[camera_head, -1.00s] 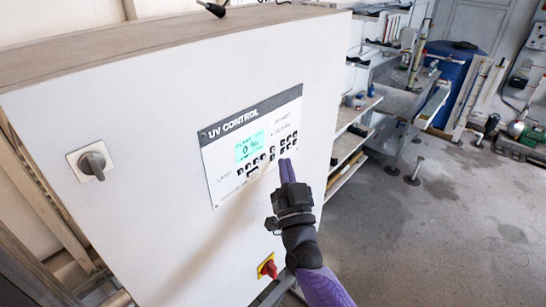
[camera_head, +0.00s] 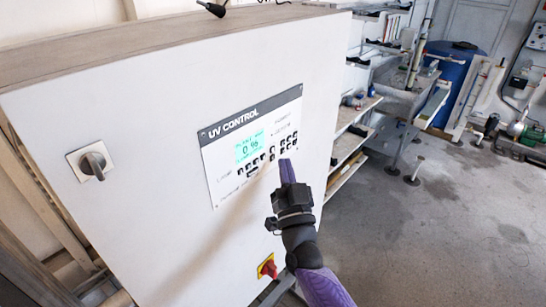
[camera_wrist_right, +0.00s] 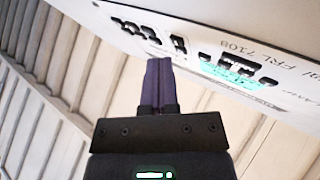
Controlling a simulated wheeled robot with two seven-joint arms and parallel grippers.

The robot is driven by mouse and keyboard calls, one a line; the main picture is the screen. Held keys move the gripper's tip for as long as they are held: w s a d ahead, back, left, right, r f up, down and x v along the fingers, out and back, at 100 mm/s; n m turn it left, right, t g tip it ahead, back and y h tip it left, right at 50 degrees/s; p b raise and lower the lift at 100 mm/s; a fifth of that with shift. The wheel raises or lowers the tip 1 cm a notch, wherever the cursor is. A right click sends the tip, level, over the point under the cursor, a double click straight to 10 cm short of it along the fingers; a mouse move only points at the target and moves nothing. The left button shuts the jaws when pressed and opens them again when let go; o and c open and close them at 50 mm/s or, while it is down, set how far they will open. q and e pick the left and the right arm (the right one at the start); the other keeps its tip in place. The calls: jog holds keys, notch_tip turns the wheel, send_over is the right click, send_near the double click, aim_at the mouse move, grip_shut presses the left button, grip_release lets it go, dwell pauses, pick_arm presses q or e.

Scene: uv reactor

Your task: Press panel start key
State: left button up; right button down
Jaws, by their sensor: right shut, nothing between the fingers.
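The UV control panel (camera_head: 222,178) is a pale plate with a dark title strip on the front of a white cabinet. It has a lit green display (camera_head: 249,147) and rows of small black keys (camera_head: 256,165). My right gripper (camera_head: 286,162) is shut and empty, its purple fingertips at the right end of the keys. In the right wrist view the fingertips (camera_wrist_right: 156,62) point at a group of black keys (camera_wrist_right: 150,35). Whether they touch a key cannot be told. Which key is start cannot be read. My left gripper is not in view.
A grey rotary switch (camera_head: 93,161) sits on the cabinet (camera_head: 150,215) at the left. A red and yellow switch (camera_head: 267,267) is low on its front. Shelves (camera_head: 350,150) stand beyond the cabinet, with a blue barrel (camera_head: 455,75) behind. The floor (camera_head: 440,230) at the right is clear.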

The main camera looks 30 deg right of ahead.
jog(key=shift+w, duration=0.15)
jog(key=shift+w+a, duration=0.2)
jog(key=shift+w, duration=0.05)
jog(key=shift+w+a, duration=0.1)
jog(key=shift+w, duration=0.15)
dwell(0.6)
jog(key=shift+s, duration=0.15)
jog(key=shift+s+d, duration=0.3)
jog(key=shift+s, duration=0.2)
jog(key=s, duration=0.1)
jog(key=s+d+p, duration=0.1)
jog(key=s, duration=0.1)
jog(key=s+d+p, duration=0.1)
jog(key=shift+s, duration=0.3)
